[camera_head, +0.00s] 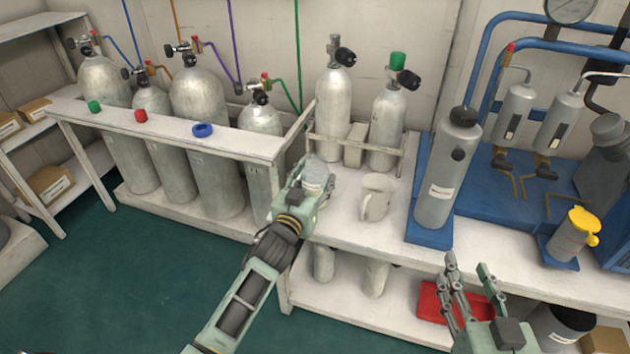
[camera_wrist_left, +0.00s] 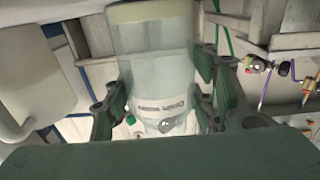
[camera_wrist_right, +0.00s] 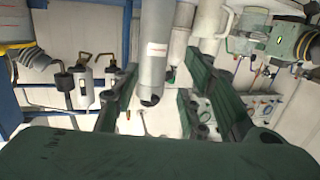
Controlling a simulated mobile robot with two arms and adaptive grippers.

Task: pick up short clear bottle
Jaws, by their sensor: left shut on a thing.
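The short clear bottle (camera_head: 315,172) stands out between the fingers of my left gripper (camera_head: 304,184) above the left end of the white bench. In the left wrist view the clear bottle (camera_wrist_left: 155,65) fills the space between the fingers of the left gripper (camera_wrist_left: 160,108), with a pale band at one end and a small label. The left gripper is shut on it. I cannot tell whether the bottle touches the bench. My right gripper (camera_head: 470,285) is open and empty in front of the bench, and its spread fingers show in the right wrist view (camera_wrist_right: 160,100).
A white mug (camera_head: 376,197) stands right of the bottle on the bench (camera_head: 345,228). A grey cylinder (camera_head: 441,175) on a blue base stands further right. Two tanks in a rack (camera_head: 353,155) stand behind. A red tray (camera_head: 440,302) is on the lower shelf near my right gripper.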

